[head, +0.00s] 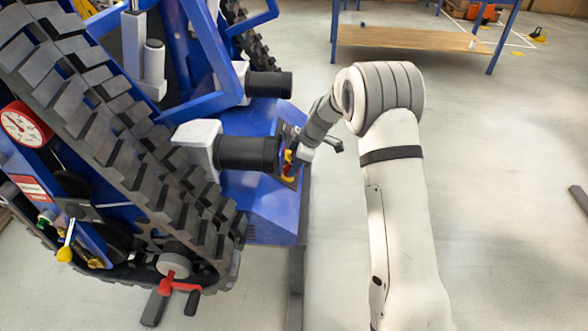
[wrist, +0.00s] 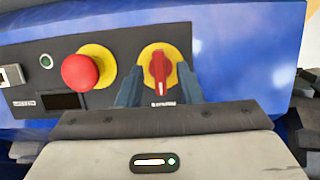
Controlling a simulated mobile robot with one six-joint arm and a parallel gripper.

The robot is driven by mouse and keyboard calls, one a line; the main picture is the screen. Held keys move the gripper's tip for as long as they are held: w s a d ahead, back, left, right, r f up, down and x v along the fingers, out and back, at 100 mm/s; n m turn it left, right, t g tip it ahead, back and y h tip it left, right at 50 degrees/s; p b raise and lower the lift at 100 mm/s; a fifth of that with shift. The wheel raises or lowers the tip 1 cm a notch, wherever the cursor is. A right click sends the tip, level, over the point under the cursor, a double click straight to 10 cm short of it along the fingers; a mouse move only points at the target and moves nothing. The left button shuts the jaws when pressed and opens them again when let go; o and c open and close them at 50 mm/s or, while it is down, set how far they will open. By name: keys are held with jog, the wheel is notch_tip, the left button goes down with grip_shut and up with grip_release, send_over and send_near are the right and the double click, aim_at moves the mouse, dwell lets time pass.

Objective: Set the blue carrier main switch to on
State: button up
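The blue carrier (head: 262,195) stands left of centre in the head view. Its main switch (wrist: 159,72) is a red rotary knob on a yellow disc, set in a dark panel (wrist: 120,97) in the wrist view. The knob's grip looks upright, about vertical in the picture. My gripper (wrist: 159,88) is open, with one finger on each side of the knob. Gaps show between fingers and knob; I cannot tell how deep the fingertips reach. In the head view, my gripper (head: 296,156) is at the carrier's end, and my wrist partly hides the panel.
A red mushroom button (wrist: 81,72) on a yellow disc sits left of the switch, close to the left finger. A small green button (wrist: 46,61) lies further left. A track (head: 120,110) and black cylinders (head: 248,153) are nearby. Open floor (head: 500,200) lies right.

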jog(key=shift+a+f, duration=0.2)
jog(key=shift+f, duration=0.3)
grip_shut()
